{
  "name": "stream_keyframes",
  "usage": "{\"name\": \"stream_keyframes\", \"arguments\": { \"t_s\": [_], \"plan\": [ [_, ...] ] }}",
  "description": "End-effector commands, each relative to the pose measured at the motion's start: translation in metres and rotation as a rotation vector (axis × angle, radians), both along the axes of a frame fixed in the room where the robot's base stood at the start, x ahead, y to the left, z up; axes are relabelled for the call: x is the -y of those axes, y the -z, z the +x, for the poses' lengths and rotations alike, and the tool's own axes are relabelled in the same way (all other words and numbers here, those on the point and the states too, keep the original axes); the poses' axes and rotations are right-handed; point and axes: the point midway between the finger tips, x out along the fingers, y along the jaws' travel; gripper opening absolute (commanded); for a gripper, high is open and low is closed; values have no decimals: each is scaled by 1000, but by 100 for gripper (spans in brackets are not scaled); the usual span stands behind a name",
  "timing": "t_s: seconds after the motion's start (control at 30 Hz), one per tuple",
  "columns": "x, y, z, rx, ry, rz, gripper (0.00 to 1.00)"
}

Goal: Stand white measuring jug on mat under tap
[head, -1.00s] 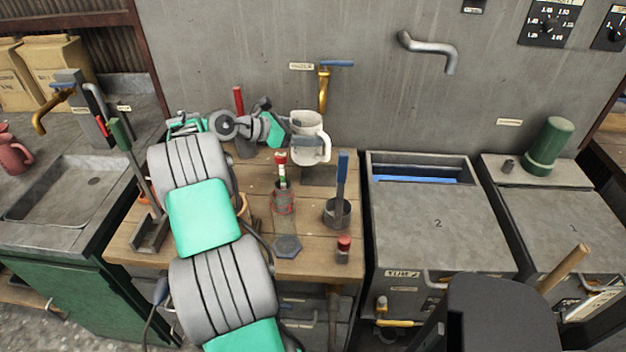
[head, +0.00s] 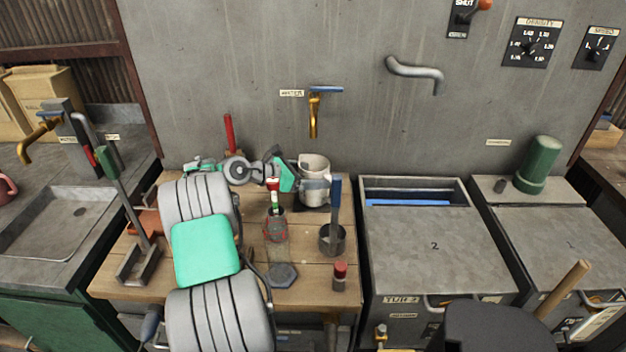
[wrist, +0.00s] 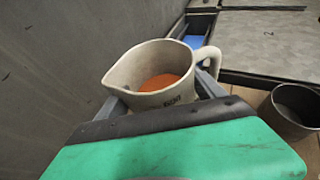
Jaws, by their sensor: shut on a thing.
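The white measuring jug (head: 313,168) is upright in my gripper (head: 314,187), under the brass tap (head: 314,112) with a blue handle. A gap separates the spout from the jug's rim. The dark mat (head: 299,209) shows only as a sliver by the jug's base and is mostly hidden; I cannot tell whether the jug touches it. In the wrist view the jug (wrist: 150,98) sits between the jaws, pouring lip left and handle right, with something orange inside.
A metal pot (head: 331,240) with a blue-handled tool stands close in front of the jug. Tub 2 (head: 435,245) is right of the bench.

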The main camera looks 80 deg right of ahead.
Motion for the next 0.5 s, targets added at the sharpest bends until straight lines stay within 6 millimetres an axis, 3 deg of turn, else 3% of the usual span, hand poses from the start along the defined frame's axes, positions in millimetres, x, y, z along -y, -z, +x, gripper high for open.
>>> {"name": "stream_keyframes", "arguments": {
  "t_s": [0.4, 0.43, 0.5],
  "plan": [
    [1, 10, 1, 0, -2, -5, 6],
    [0, 13, 1, 0, -2, -1, 80],
    [0, 13, 1, 0, -1, -2, 86]
  ]
}}
